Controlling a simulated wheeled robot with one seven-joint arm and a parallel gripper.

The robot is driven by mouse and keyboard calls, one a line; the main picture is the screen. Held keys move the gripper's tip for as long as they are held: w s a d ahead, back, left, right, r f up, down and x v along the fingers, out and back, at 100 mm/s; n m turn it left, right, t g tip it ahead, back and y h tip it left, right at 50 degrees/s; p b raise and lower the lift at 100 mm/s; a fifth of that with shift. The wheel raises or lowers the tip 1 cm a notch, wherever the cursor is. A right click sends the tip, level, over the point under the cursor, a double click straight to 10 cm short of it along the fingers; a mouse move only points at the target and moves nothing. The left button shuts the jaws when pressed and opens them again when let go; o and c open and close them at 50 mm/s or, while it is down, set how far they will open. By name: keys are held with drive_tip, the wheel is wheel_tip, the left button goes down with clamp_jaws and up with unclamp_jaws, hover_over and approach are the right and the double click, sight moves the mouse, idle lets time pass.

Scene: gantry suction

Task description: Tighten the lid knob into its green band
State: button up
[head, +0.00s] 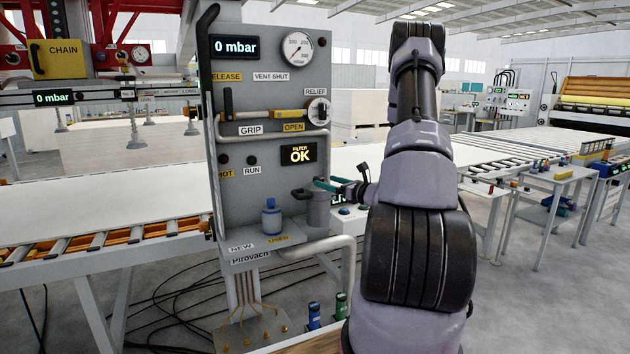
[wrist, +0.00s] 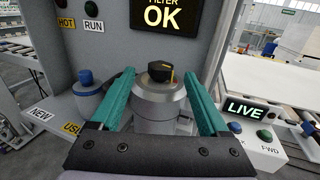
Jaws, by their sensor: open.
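The lid knob (wrist: 161,71) is black with a yellow mark, on top of a grey filter canister (wrist: 158,112) in the wrist view. I cannot make out the green band. My gripper (wrist: 159,78) is open, with one teal finger on each side of the knob and canister top. I cannot tell whether either finger touches. In the head view my gripper (head: 328,185) reaches the grey canister (head: 318,211) from the right, and my arm hides part of that area.
The panel (head: 237,110) rises close behind, with a "FILTER OK" display (head: 299,154). A button box with a "LIVE" display (wrist: 244,108) sits close on the right. A pipe (head: 347,270) runs below.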

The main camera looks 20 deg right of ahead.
sight(322, 180)
drive_tip(key=x, duration=0.5)
drive_tip(key=shift+w, duration=0.2)
drive_tip(key=shift+h, duration=0.3)
clamp_jaws()
